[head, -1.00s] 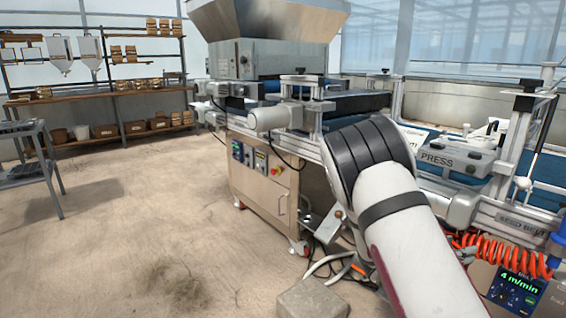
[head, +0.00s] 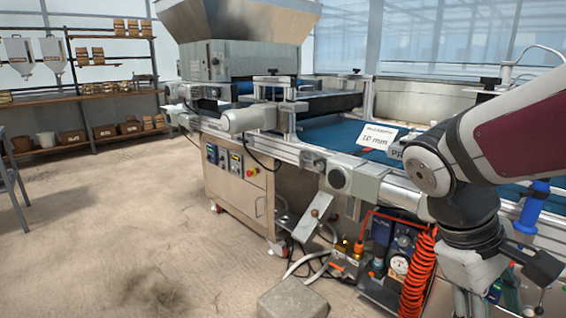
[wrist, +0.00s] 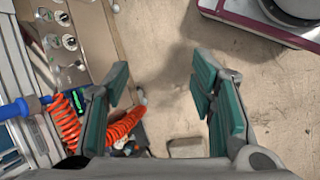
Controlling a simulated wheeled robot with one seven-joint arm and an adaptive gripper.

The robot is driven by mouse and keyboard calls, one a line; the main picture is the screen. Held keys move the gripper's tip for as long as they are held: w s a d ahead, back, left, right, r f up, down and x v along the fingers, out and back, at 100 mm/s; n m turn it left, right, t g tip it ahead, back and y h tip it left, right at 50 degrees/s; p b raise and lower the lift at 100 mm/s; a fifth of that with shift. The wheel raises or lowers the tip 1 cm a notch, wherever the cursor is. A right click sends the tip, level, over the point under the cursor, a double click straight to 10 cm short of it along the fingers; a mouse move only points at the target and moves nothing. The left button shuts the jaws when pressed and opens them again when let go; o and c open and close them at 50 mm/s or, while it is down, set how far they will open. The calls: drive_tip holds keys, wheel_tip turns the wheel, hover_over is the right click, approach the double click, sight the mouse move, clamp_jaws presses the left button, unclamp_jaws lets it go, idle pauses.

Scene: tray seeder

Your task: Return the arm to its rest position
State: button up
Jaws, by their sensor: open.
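My arm (head: 500,135) comes in from the right of the head view, bends at a dark joint and drops beside the seeding machine's front rail (head: 400,188). In the wrist view my gripper (wrist: 160,85) is open. An orange coiled hose (wrist: 122,127) shows below and beside the left finger. It also hangs from the machine in the head view (head: 415,278), just left of my lower arm.
The seeding machine's blue belt (head: 335,133) and hopper (head: 240,18) stand behind the arm. A grey block (head: 292,299) lies on the floor; it also shows in the wrist view (wrist: 187,148). Shelves (head: 90,98) stand far left. Open floor (head: 110,220) lies at the left.

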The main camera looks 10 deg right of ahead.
drive_tip(key=s+a+m+t+y, duration=0.3)
drive_tip(key=s+a+m+y, duration=0.15)
drive_tip(key=s+a, duration=0.75)
wheel_tip(320, 180, up, 32)
drive_tip(key=w+n+t+p, duration=0.1)
drive_tip(key=t+p, duration=0.2)
drive_tip(key=p, duration=2.6)
drive_tip(key=shift+y+p, duration=0.35)
drive_tip(key=shift+p, duration=0.05)
drive_tip(key=shift+d, duration=0.1)
